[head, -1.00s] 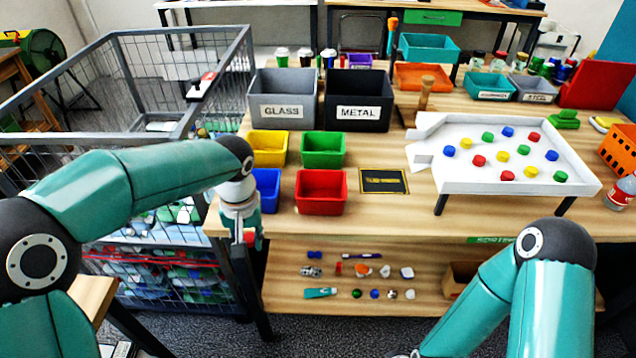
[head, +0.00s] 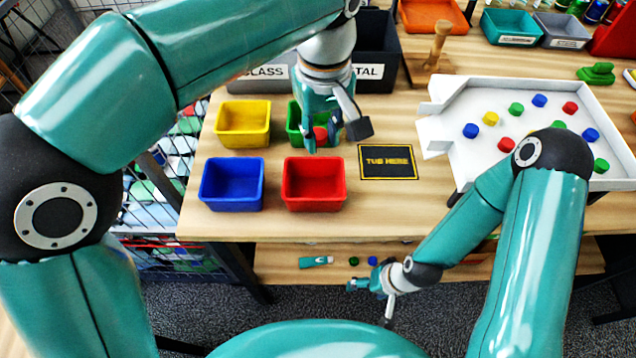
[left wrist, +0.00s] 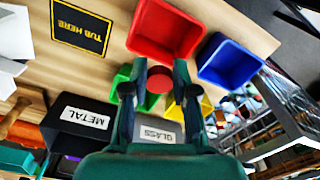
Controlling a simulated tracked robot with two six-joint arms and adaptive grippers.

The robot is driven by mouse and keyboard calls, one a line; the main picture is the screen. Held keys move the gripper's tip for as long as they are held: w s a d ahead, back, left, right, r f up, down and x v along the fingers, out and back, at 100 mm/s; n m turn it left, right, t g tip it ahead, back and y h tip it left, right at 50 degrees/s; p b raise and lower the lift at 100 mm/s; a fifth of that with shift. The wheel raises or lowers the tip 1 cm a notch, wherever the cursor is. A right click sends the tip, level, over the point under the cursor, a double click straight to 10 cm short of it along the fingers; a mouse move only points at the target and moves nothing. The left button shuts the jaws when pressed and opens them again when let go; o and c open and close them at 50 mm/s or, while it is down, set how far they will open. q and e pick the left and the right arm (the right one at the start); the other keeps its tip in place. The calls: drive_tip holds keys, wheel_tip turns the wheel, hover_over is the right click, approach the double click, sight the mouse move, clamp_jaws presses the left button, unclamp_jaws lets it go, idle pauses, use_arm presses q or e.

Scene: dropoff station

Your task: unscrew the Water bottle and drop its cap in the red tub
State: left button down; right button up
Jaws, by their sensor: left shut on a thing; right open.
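My left gripper (head: 322,143) is shut on a small round red cap (head: 320,133). It holds the cap above the tubs, over the green tub (head: 294,122) and behind the red tub (head: 314,203) as the head view shows it. In the left wrist view the cap (left wrist: 159,83) shows as a red disc between the fingertips, with the red tub (left wrist: 165,30) beyond it. The red tub looks empty. My right gripper (head: 358,286) is open and empty, low in front of the bench edge. The Water bottle is not in view now.
A yellow tub (head: 243,124) and a blue tub (head: 232,190) stand left of the green and red ones. A black mat (head: 388,162) marked TUB HERE lies to the right. A white tray (head: 560,180) with coloured caps is further right. Dark bins stand behind.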

use_arm(q)
approach(316, 190)
drive_tip(key=shift+s+f, duration=0.9)
drive_tip(key=shift+f, duration=2.6)
drive_tip(key=shift+f+b, duration=0.15)
drive_tip(key=shift+b, duration=0.15)
drive_tip(key=c, duration=0.9)
unclamp_jaws()
